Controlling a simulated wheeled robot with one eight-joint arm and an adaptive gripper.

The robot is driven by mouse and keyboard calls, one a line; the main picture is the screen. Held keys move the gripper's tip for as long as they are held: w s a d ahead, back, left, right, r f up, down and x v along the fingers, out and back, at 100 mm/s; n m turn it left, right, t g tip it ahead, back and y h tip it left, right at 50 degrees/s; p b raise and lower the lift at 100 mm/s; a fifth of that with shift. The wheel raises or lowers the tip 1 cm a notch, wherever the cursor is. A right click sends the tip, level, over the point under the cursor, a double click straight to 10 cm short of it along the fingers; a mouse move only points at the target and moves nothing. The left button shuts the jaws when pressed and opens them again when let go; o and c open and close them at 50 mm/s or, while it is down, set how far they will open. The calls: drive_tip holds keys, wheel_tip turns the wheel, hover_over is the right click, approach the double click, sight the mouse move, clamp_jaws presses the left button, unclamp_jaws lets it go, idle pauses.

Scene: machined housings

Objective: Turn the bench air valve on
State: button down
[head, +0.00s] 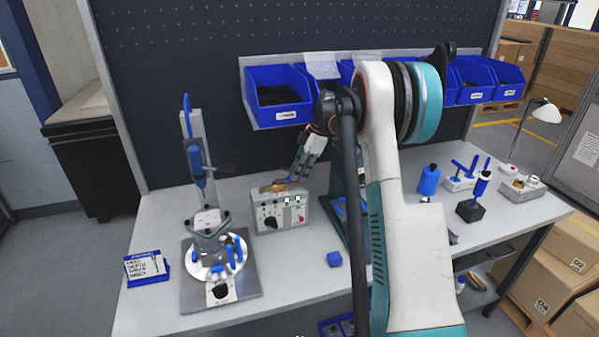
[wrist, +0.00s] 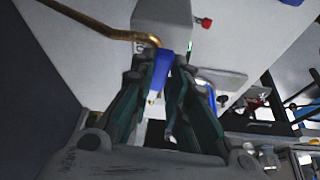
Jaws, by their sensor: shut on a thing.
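The bench air valve (head: 274,188) is a brass fitting on top of a grey control box (head: 268,217) at the middle back of the bench. Its blue lever (head: 291,179) shows just below my gripper (head: 302,165). In the wrist view, the blue lever (wrist: 166,72) lies between the two dark green fingers of my gripper (wrist: 167,82), which are shut on it. A brass pipe (wrist: 105,31) runs in from the left to the valve. The far side of the lever and the valve's inner position are hidden.
A blue-handled press (head: 198,180) on a round fixture stands left of the box. Blue bins (head: 280,112) hang behind. A blue bottle (head: 429,180) and several tools stand at the right.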

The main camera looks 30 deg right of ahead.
drive_tip(key=c, duration=1.5)
unclamp_jaws()
drive_tip(key=shift+c, duration=0.2)
drive_tip(key=v, duration=1.2)
